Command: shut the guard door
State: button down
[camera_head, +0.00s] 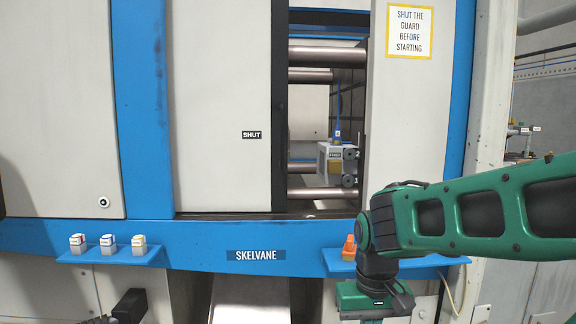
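The guard door (222,95) is a light grey panel with a dark right edge and a small black SHUT label. It stands partly open in the head camera view. A tall gap lies between its dark edge and the fixed panel (410,130) on the right. Steel bars (318,76) and a grey metal block (336,160) show inside the gap. My green arm comes in from the right and bends down at the lower right, apart from the door in the picture. The door's handle cannot be made out.
A blue ledge (105,256) at left holds three small white boxes. Another blue ledge (326,262) at right carries an orange object (349,247), beside my arm. A dark object (130,305) is at the lower left. The space before the door looks clear.

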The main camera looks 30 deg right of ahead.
aim_at(228, 60)
jog(key=z, duration=0.15)
jog(key=k, duration=0.15)
jog(key=u, duration=0.75)
jog(key=i, duration=1.25)
jog(key=u, duration=0.3)
